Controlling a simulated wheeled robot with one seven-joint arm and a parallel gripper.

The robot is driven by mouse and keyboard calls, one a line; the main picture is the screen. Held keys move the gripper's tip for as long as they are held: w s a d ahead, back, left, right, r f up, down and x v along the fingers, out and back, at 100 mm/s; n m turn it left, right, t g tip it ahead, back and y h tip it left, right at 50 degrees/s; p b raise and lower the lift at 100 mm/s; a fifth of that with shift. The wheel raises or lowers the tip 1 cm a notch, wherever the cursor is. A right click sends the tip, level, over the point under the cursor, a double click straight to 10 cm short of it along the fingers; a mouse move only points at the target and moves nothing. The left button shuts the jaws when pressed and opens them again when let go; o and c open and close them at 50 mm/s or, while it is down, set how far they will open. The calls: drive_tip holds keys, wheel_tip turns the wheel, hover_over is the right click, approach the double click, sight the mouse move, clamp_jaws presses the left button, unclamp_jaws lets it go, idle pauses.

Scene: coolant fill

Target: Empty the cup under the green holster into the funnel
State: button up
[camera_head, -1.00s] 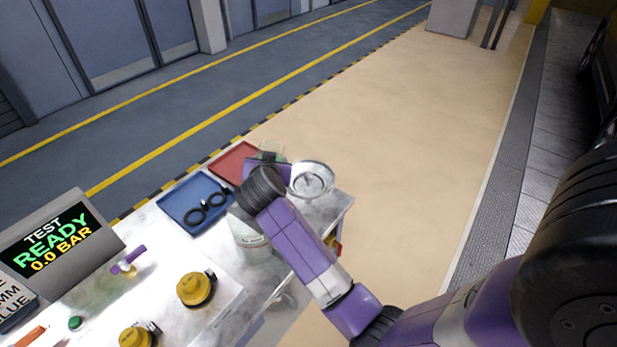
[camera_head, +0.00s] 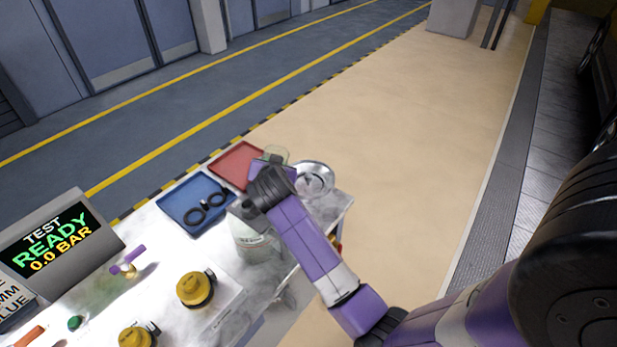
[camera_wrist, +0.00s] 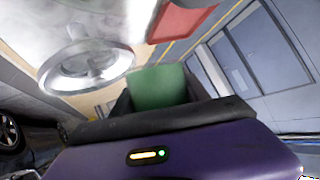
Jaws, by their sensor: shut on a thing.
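The cup (camera_head: 276,154) shows in the head view as a pale, see-through green vessel, partly hidden behind my gripper (camera_head: 262,170). In the wrist view my gripper (camera_wrist: 156,98) is shut on the cup (camera_wrist: 157,86), which shows as a green block between the dark fingers. The cup is raised above the bench's far end; its exact tilt is hard to tell. The round metal funnel (camera_head: 315,178) is just right of the gripper in the head view. It shows upper left in the wrist view (camera_wrist: 85,65), apart from the cup. No green holster is recognisable.
A red tray (camera_head: 236,163) and a blue tray (camera_head: 188,205) with black rings lie left of the gripper. A pale container (camera_head: 252,240) stands below my arm. Yellow knobs (camera_head: 194,289) and a test display (camera_head: 48,240) are nearer. The floor beyond is clear.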

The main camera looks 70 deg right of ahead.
drive_tip(key=shift+s+d+f+m+t+y, duration=0.6)
drive_tip(key=shift+d+f+m+y, duration=0.2)
drive_tip(key=shift+m+y, duration=0.25)
idle(1.3)
drive_tip(key=shift+r+m+t+y, duration=0.25)
drive_tip(key=shift+r+t+y, duration=0.05)
drive_tip(key=shift+y, duration=0.25)
idle(0.4)
drive_tip(key=shift+w+a+r+m+t+y, duration=0.1)
drive_tip(key=shift+a+r+m+t+y, duration=0.05)
drive_tip(key=shift+r+m+t+y, duration=0.3)
idle(0.9)
drive_tip(key=shift+f+m+t+y+b, duration=0.3)
drive_tip(key=shift+m+y+b, duration=0.2)
drive_tip(key=shift+b, duration=0.3)
idle(0.6)
drive_tip(key=shift+a+r+m+t+y+b, duration=0.1)
drive_tip(key=shift+r+m+t+y+b, duration=0.25)
drive_tip(key=shift+r+m+t+b, duration=0.15)
idle(0.9)
drive_tip(key=shift+d+f+t+y, duration=0.1)
drive_tip(key=shift+d+t+y, duration=0.15)
drive_tip(key=shift+y, duration=0.05)
